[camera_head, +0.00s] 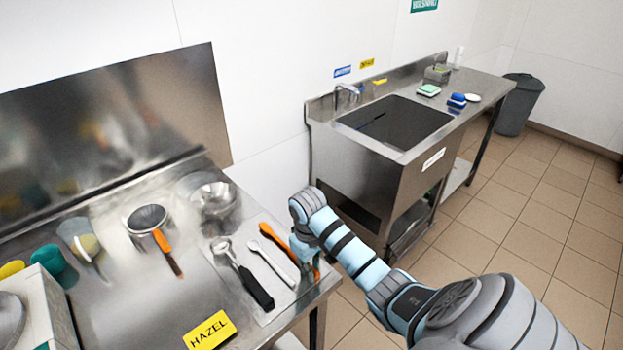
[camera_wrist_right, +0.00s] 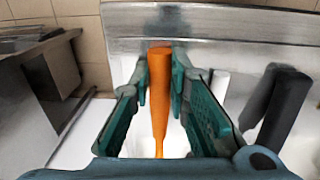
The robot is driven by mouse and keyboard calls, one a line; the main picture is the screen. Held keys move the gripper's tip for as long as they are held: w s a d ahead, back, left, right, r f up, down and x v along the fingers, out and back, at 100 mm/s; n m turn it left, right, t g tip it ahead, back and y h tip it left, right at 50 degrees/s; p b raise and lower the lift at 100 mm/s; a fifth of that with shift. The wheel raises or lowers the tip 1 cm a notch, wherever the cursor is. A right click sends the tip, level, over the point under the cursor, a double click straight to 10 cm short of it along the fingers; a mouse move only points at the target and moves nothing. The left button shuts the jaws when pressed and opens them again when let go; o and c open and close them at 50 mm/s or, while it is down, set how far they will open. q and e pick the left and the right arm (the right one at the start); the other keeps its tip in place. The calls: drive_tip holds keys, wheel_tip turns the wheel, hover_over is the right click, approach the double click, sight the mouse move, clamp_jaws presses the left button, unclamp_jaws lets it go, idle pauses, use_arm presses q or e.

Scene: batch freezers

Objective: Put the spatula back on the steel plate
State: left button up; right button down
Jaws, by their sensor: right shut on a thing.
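The spatula (camera_head: 274,239) is orange and lies at the right side of the steel plate (camera_head: 284,300), beside a white spoon. I cannot tell whether it touches the plate or is held just above it. My right gripper (camera_head: 308,257) is at the counter's right edge, shut on the spatula. In the right wrist view the orange handle (camera_wrist_right: 160,95) of the spatula runs between the two green fingers of the gripper (camera_wrist_right: 160,72). My wrist and fingers hide part of the spatula in the head view. My left gripper is not in view.
The white spoon (camera_head: 272,263) and a black-handled scoop (camera_head: 257,289) lie close to the spatula's left. A strainer with an orange handle (camera_head: 162,241), a steel bowl (camera_head: 214,197) and a yellow HAZEL sign (camera_head: 209,330) are on the counter. A sink (camera_head: 400,160) stands behind.

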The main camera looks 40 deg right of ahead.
drive_tip(key=c, duration=1.5)
unclamp_jaws()
drive_tip(key=shift+c, duration=0.2)
wheel_tip(320, 180, up, 3)
drive_tip(key=shift+w+f+p, duration=0.1)
drive_tip(key=shift+w+p, duration=0.05)
drive_tip(key=shift+p, duration=0.2)
wheel_tip(320, 180, up, 5)
drive_tip(key=p, duration=0.4)
drive_tip(key=shift+a+r, duration=0.15)
drive_tip(key=shift+r, duration=0.05)
drive_tip(key=shift+f, duration=0.1)
drive_tip(key=shift+f, duration=0.1)
